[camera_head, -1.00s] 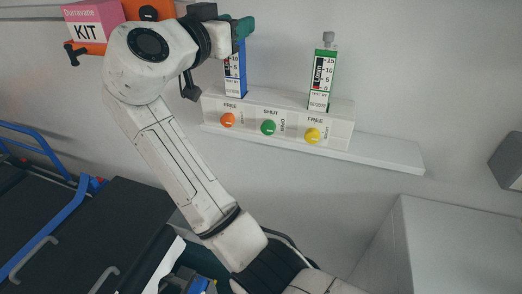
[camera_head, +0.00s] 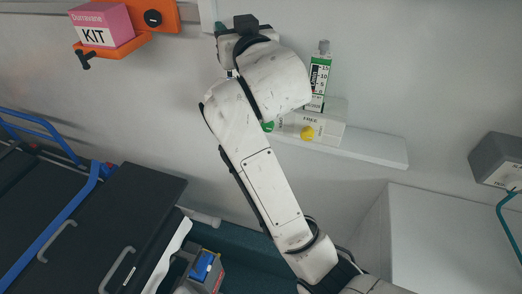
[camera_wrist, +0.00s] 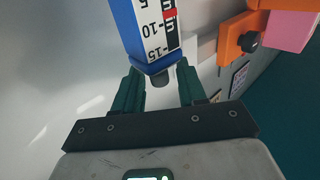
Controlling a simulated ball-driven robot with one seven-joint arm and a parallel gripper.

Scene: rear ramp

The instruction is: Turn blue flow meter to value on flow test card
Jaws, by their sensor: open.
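The blue flow meter (camera_wrist: 134,30) shows upside down in the wrist view, with a number scale and a red mark on its face. Its grey knob (camera_wrist: 164,77) lies between the two green fingers of my gripper (camera_wrist: 160,88). The fingers are open, one on each side of the knob, with gaps visible. In the head view my arm hides the blue flow meter and most of the gripper. Two small cards (camera_wrist: 238,78) are on the wall in the wrist view; I cannot read them or tell whether either is the flow test card.
A green flow meter (camera_head: 318,80) stands on the white valve box on a shelf (camera_head: 375,148). A yellow knob (camera_head: 307,133) is on the box's front. A pink kit box (camera_head: 103,27) sits in an orange holder at upper left. A grey box (camera_head: 498,160) is at right.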

